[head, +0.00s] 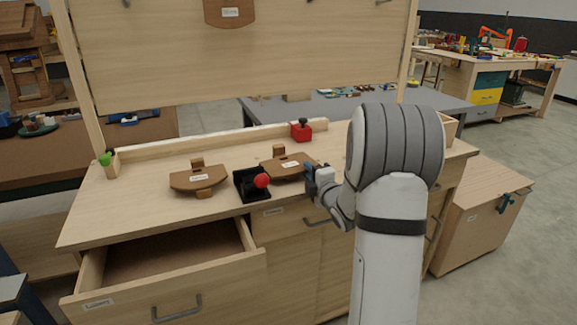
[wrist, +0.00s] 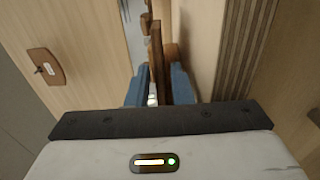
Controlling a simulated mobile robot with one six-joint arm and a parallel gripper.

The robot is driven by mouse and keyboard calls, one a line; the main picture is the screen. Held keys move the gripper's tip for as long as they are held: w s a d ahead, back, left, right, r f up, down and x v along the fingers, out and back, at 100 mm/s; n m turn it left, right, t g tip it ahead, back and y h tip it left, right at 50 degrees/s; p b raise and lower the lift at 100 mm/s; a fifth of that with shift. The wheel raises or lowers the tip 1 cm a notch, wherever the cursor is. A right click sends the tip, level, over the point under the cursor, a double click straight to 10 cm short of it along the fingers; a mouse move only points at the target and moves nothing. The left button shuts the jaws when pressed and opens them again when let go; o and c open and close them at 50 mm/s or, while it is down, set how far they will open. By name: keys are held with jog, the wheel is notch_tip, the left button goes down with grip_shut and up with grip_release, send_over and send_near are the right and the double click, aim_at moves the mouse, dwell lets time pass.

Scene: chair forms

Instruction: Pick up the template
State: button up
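Two brown wooden templates with white labels lie on the workbench in the head view. The left template (head: 198,179) is beyond the open drawer, and the right template (head: 291,167) is near the middle. My gripper (head: 312,178) is at the right end of the right template. In the wrist view, the brown edge of that template (wrist: 157,55) runs between the blue fingers of my gripper (wrist: 160,80). The fingers look open, with a narrow gap beside the template. The fingertips are partly hidden in the head view.
A black tray (head: 239,182) with a red ball (head: 261,181) stands between the two templates. A red block (head: 301,132) sits behind them. Another labelled brown piece (head: 230,13) hangs on the upright board. The left drawer (head: 170,290) stands open.

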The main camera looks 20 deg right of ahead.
jog(key=shift+w, duration=0.1)
jog(key=shift+c, duration=0.2)
grip_shut()
notch_tip(320, 180, up, 10)
jog(key=p, duration=0.1)
dwell(0.5)
